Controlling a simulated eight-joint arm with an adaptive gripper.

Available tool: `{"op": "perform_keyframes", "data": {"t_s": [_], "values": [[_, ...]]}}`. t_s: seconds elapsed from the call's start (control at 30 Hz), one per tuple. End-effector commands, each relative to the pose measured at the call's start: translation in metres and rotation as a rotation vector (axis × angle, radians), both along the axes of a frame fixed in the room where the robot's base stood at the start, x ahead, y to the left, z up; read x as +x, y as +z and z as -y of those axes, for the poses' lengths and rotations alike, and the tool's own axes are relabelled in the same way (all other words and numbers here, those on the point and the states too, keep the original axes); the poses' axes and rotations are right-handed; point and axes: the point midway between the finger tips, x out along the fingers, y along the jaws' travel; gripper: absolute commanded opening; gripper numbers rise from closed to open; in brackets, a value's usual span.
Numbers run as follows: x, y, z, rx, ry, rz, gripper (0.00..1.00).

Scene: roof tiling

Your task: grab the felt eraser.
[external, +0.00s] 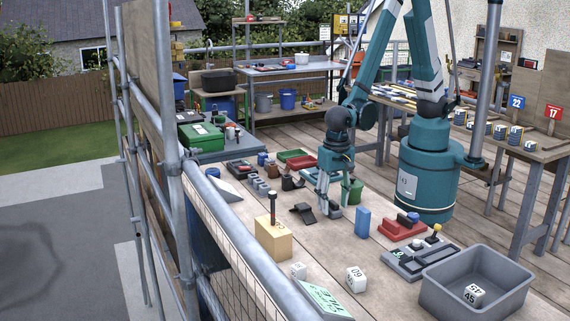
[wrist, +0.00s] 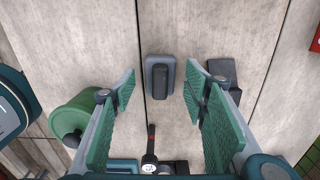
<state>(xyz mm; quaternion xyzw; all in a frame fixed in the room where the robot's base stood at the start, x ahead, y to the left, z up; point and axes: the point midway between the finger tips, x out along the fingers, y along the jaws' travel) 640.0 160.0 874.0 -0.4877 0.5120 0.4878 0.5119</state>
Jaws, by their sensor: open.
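The felt eraser appears to be the grey block with a dark raised grip (wrist: 160,77) lying flat on the planks in the wrist view. In the external view a small grey piece of it (external: 335,212) shows at the foot of my gripper (external: 330,203). My gripper (wrist: 160,85) is open, with one green-padded finger on each side of the eraser in the wrist view. Clear plank shows between the eraser and both fingertips. The fingers hold nothing. I cannot tell exactly how high the fingertips are above the planks.
A green round pot (wrist: 80,115) stands close outside the left finger. A dark object (wrist: 224,72) lies beside the right finger. A grey bin (external: 510,300) is at lower right.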

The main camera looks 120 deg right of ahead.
Motion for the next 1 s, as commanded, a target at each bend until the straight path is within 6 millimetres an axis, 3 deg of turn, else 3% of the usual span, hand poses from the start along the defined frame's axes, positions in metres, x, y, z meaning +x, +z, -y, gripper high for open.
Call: {"op": "perform_keyframes", "data": {"t_s": [0.23,0.83,1.0], "values": [[0.000,-0.016,0.000,0.000,0.000,0.000,0.45],[0.000,-0.017,0.000,0.000,0.000,0.000,0.45],[0.000,-0.017,0.000,0.000,0.000,0.000,0.23]]}}
